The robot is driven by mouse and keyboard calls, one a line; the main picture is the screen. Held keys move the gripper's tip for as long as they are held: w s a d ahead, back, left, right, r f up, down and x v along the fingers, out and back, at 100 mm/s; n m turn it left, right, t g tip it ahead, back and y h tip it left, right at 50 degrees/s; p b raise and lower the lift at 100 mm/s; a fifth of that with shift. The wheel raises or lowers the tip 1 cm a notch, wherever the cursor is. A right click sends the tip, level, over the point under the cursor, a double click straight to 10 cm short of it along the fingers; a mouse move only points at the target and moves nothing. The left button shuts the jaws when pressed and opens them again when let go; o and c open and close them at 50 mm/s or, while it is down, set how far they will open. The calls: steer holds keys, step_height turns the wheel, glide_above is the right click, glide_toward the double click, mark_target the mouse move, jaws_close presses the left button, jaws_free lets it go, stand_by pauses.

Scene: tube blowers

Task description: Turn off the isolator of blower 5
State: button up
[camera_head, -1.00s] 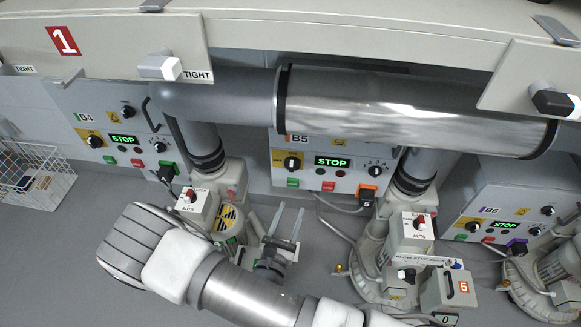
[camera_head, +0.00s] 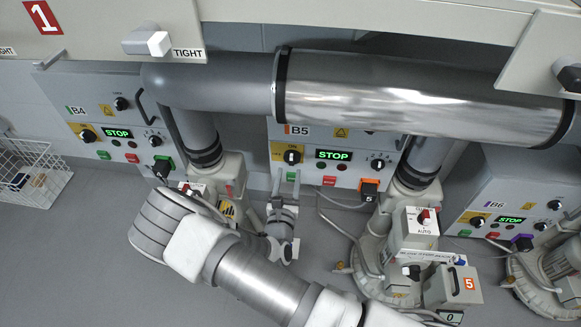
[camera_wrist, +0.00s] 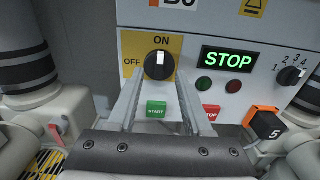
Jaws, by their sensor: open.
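The B5 panel (camera_head: 340,172) is a white box with an orange label, a green STOP display (camera_head: 333,155) and a black rotary isolator knob (camera_head: 292,156) on a yellow plate. In the wrist view the isolator knob (camera_wrist: 159,65) has its white mark pointing up to ON, with OFF to its left. My gripper (camera_head: 285,178) is just below the knob. In the wrist view its two fingers (camera_wrist: 159,92) are open and empty, pointing at the panel. The green START button (camera_wrist: 156,109) shows between them. The fingertips lie near the knob's lower sides; contact cannot be told.
A red STOP button (camera_wrist: 211,112) sits right of the fingers. An orange-and-black plug (camera_head: 369,190) marked 5 is at the panel's lower right. A big silver pipe (camera_head: 415,95) crosses above. Panels B4 (camera_head: 100,120) and B6 (camera_head: 520,205) stand either side.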

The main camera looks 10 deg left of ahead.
mark_target(291, 161)
steer(key=shift+w+a+b, duration=0.15)
steer(key=shift+w+b, duration=0.2)
steer(key=shift+w, duration=1.95)
steer(key=shift+c, duration=0.2)
jaws_close()
